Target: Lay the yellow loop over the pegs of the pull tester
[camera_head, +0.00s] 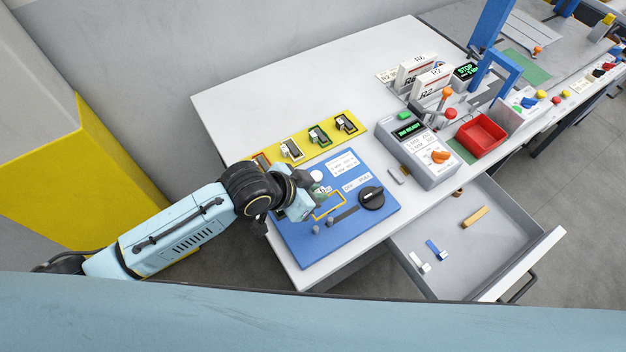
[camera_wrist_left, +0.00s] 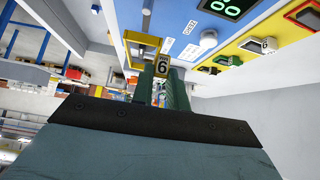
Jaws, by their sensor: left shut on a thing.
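The yellow loop (camera_head: 327,207) is a thin rectangular frame. My left gripper (camera_head: 309,193) is shut on its tag, marked 6 (camera_wrist_left: 163,66), and the loop also shows in the left wrist view (camera_wrist_left: 141,40). The pull tester (camera_head: 300,250) is a blue board with a black dial (camera_head: 371,197). Two grey pegs (camera_head: 316,229) stand near its front, beside the loop in the picture. The loop appears apart from the pegs; its height above the board is hard to tell. My right gripper is not in view.
A yellow rack (camera_head: 304,145) with several slots lies behind the tester. A grey device (camera_head: 417,150) with a screen and a red bin (camera_head: 481,135) stand to the right. An open drawer (camera_head: 470,245) with small loose items sticks out in front.

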